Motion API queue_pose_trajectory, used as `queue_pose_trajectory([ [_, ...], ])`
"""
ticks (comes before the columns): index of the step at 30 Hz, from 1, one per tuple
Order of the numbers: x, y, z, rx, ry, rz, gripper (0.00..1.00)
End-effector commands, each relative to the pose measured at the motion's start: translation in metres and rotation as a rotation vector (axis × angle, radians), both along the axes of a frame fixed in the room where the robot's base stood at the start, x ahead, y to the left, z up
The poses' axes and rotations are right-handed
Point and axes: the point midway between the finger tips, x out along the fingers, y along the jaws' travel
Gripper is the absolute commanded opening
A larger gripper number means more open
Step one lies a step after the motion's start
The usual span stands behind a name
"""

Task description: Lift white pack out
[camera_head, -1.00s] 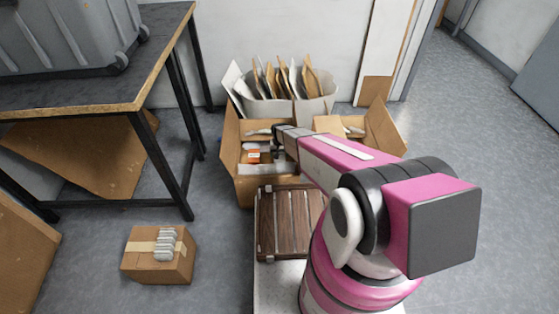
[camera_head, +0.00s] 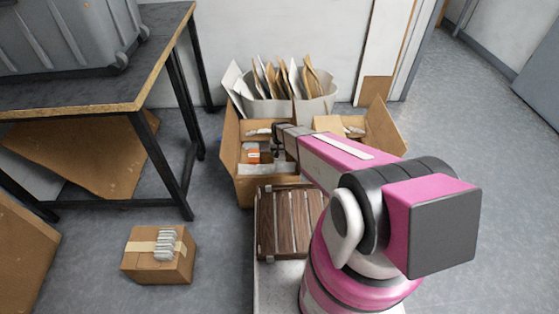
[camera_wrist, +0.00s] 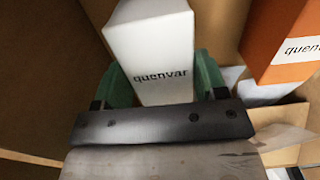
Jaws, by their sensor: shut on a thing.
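The white pack (camera_wrist: 150,45), printed "quenvar", stands between the two green fingers of my gripper (camera_wrist: 160,82) in the wrist view. The fingers press on its opposite sides, and its lower end is hidden behind the gripper body. In the head view my gripper (camera_head: 279,146) is over the left part of an open cardboard box (camera_head: 262,192). The arm hides part of the box, and I cannot make out the held pack clearly there.
An orange pack (camera_wrist: 283,42) stands close to the right of the held pack, with other white items below it. Cardboard walls surround them. A tub of envelopes (camera_head: 285,105) stands behind the box, and a slatted wooden crate (camera_head: 285,222) in front.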

Motion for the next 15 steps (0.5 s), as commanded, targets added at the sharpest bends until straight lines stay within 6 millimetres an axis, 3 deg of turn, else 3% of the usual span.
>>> queue_pose_trajectory([
  [15, -0.001, 0.000, 0.018, 0.000, 0.000, 0.000, 0.44],
])
